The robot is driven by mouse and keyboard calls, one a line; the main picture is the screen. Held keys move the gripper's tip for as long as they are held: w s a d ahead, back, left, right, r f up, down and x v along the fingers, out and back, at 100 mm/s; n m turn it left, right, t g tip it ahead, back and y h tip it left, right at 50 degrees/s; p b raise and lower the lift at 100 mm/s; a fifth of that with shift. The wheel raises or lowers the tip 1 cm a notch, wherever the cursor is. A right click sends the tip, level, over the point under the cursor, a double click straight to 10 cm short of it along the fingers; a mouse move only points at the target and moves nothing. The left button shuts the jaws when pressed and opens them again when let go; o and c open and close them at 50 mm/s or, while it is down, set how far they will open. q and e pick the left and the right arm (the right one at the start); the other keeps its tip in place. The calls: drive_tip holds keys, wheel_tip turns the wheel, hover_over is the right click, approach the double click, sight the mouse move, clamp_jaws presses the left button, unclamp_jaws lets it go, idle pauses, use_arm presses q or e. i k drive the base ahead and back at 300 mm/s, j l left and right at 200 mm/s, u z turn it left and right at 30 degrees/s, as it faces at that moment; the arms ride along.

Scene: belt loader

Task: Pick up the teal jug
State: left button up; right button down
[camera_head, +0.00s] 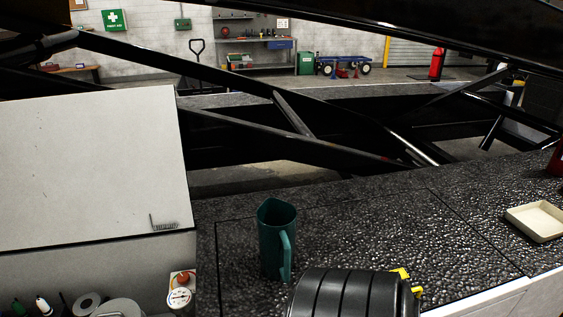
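The teal jug (270,240) stands upright on the dark, pebbled top of the belt loader (360,225), left of the middle of the head view. Its open mouth faces up, and its handle is on its right side, turned partly toward me. Its full height shows, and nothing holds it. Neither my left nor my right gripper is in view.
A black ribbed object with yellow tabs (350,295) is close in front, right of the jug, cut by the bottom edge. A cream tray (538,221) lies at right. A pale panel (90,170) rises at left. Dark bars cross behind. The surface right of the jug is clear.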

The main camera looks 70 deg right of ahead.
sight(276, 218)
drive_tip(key=z, duration=2.15)
